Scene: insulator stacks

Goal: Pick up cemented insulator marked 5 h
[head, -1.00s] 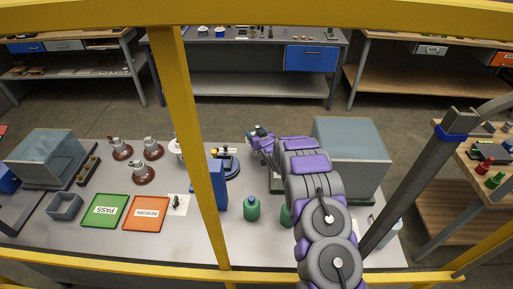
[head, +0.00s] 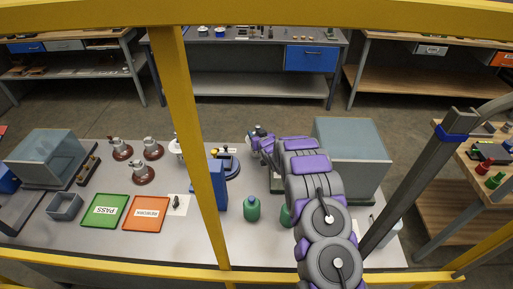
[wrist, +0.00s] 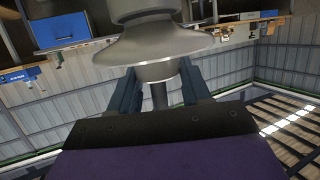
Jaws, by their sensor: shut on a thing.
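In the wrist view my gripper (wrist: 158,88) is shut on a grey disc-shaped insulator (wrist: 150,45), its fingers on either side of the lower metal part. The insulator's wide skirt spreads above the fingers. No marking is legible on it. In the head view my gripper (head: 260,140) is beyond the purple and grey arm, over the far side of the table, and what it holds is mostly hidden. Several brown-based insulators (head: 122,151) stand on the table's left part. A white insulator (head: 175,147) is partly behind the yellow post.
The grey table (head: 110,238) holds a green PASS tray (head: 105,220), an orange REWORK tray (head: 147,222), a green bottle (head: 251,209) and a large grey box (head: 355,165) right of my arm. A yellow post (head: 196,130) and beams stand in front.

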